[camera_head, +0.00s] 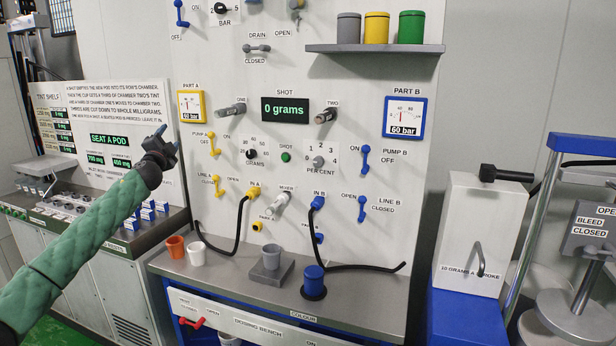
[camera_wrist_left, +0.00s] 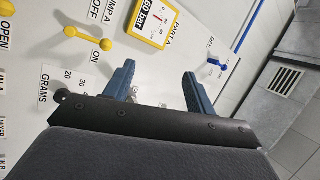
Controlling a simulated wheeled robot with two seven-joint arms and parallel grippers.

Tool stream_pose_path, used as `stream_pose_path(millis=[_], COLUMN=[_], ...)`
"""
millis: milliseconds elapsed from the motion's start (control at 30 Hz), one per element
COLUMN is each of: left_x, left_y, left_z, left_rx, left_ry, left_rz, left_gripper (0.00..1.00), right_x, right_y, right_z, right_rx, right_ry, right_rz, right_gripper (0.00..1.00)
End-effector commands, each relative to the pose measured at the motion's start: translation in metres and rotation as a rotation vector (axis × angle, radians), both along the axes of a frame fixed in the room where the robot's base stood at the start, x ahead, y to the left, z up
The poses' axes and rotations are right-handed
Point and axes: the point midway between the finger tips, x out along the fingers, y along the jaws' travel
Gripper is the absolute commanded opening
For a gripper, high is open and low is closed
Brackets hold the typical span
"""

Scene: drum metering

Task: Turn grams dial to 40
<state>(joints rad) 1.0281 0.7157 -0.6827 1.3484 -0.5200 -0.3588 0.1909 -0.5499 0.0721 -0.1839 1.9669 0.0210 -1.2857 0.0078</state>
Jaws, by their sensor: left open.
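The grams dial (camera_head: 251,154) is a small black knob on the white panel, with numbers around it and the word GRAMS below; its exact setting is too small to read. The shot display (camera_head: 285,109) above it reads 0 grams. My left gripper (camera_head: 168,140) is open and empty, left of the dial and apart from it in the head view. In the left wrist view its two blue fingers (camera_wrist_left: 158,70) are spread before the panel. My right gripper is out of view.
The yellow pump A lever (camera_head: 213,143) and part A gauge (camera_head: 190,106) stand between my gripper and the dial area. A green button (camera_head: 286,157) and the percent dial (camera_head: 319,161) sit right of the dial. Cups and hoses occupy the bench below.

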Motion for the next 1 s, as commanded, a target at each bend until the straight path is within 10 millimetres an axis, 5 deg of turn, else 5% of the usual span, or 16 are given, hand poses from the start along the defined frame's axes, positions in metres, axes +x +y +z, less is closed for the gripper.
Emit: stream_pose_path(millis=[133, 267, 667, 1000], left_x=[-0.015, -0.031, -0.105, -0.193], left_y=[-0.018, -0.040, -0.121, -0.178], left_z=[0.011, -0.022, -0.208, -0.360], left_rx=[-0.127, -0.250, -0.535, -0.704], left_ry=[0.021, 0.104, 0.489, 0.778], left_rz=[0.087, 0.148, 0.229, 0.241], left_gripper=[0.56, 0.56, 0.56, 0.56], right_x=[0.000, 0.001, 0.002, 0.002], right_y=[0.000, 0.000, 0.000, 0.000], right_z=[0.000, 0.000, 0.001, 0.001], right_rx=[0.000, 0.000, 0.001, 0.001], right_ry=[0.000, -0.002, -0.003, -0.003], right_rz=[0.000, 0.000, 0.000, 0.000], right_gripper=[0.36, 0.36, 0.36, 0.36])
